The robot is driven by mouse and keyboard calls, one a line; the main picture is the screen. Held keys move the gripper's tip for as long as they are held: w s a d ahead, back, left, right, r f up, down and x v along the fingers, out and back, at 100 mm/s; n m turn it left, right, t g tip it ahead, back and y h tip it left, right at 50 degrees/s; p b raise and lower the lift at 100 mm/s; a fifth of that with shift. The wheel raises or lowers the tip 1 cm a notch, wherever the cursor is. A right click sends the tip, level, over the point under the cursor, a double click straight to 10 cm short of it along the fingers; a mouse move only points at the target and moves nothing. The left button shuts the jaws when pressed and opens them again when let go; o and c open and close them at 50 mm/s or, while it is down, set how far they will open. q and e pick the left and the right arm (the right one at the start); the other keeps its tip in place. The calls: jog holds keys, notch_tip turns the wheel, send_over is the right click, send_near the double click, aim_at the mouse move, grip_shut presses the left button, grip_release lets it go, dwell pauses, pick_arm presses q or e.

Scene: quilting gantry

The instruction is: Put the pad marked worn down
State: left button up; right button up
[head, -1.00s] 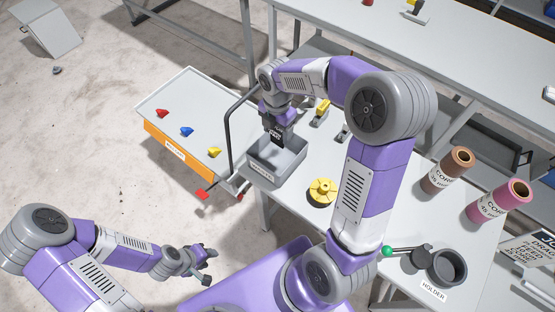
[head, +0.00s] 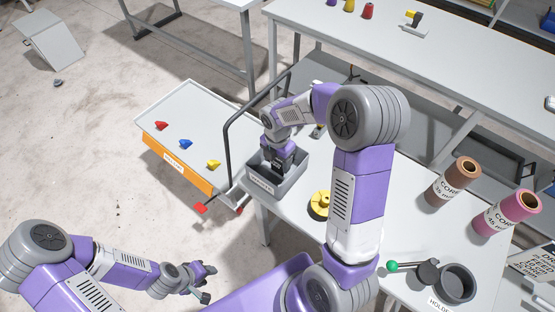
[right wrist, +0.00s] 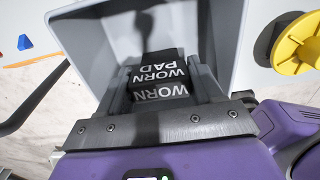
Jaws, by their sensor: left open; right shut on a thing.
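The black pad (right wrist: 158,72) with white "WORN PAD" lettering sits between the fingers of my right gripper (right wrist: 160,88), which is shut on it. In the head view this gripper (head: 281,166) points down inside the grey open-topped bin (head: 298,181) near the table's left end. The bin's walls (right wrist: 80,45) surround the pad in the right wrist view. I cannot tell whether the pad touches the bin floor. My left gripper (head: 205,271) is open and empty, low at the left, away from the table.
A yellow knobbed wheel (head: 319,204) lies on the table (head: 400,190) right of the bin. A cart (head: 190,120) with red, blue and yellow pieces stands left, its dark handle (head: 228,135) close to the bin. Two rolls (head: 452,183) and a round holder (head: 456,284) are further right.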

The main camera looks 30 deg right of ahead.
jog(key=shift+f, duration=0.15)
jog(key=o, duration=1.4)
notch_tip(320, 180, up, 12)
jog(key=p, duration=0.3)
